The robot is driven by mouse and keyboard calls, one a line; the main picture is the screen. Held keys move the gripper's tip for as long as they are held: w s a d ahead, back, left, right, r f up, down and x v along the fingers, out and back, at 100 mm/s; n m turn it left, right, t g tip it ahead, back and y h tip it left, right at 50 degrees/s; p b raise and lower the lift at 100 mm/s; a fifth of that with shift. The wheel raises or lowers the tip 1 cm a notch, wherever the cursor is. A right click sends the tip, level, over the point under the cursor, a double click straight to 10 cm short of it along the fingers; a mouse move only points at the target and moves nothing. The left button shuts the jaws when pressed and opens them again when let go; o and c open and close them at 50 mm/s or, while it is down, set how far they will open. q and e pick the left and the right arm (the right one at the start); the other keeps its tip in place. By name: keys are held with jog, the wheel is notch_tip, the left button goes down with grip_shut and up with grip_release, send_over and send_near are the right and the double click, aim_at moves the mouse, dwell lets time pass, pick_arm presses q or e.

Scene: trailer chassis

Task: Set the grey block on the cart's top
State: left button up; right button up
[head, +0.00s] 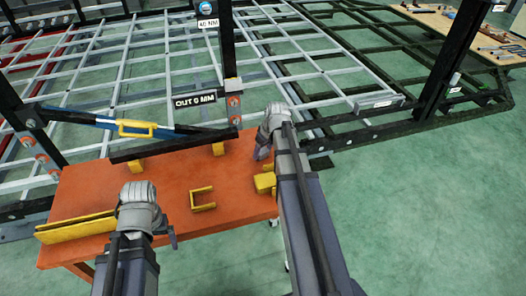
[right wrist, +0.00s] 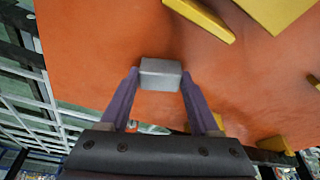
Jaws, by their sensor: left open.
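The grey block (right wrist: 160,73) is between the two purple fingertips of my right gripper (right wrist: 160,80) in the right wrist view. Both fingers appear to touch its sides, with the orange cart top behind it. In the head view my right gripper (head: 262,152) points down over the back right part of the orange cart top (head: 170,187); the block cannot be made out there. I cannot tell the gap between block and cart top. My left gripper (head: 171,237) is open near the cart's front edge, mostly hidden by its wrist.
A black bar (head: 175,145) runs along the back on yellow supports. The chassis frame (head: 320,75) stands behind. Bare orange surface shows mid-cart.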

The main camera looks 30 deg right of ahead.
jog(key=o, duration=0.4)
jog(key=shift+o, duration=0.2)
jog(key=shift+r, duration=0.15)
jog(key=p+v, duration=1.2)
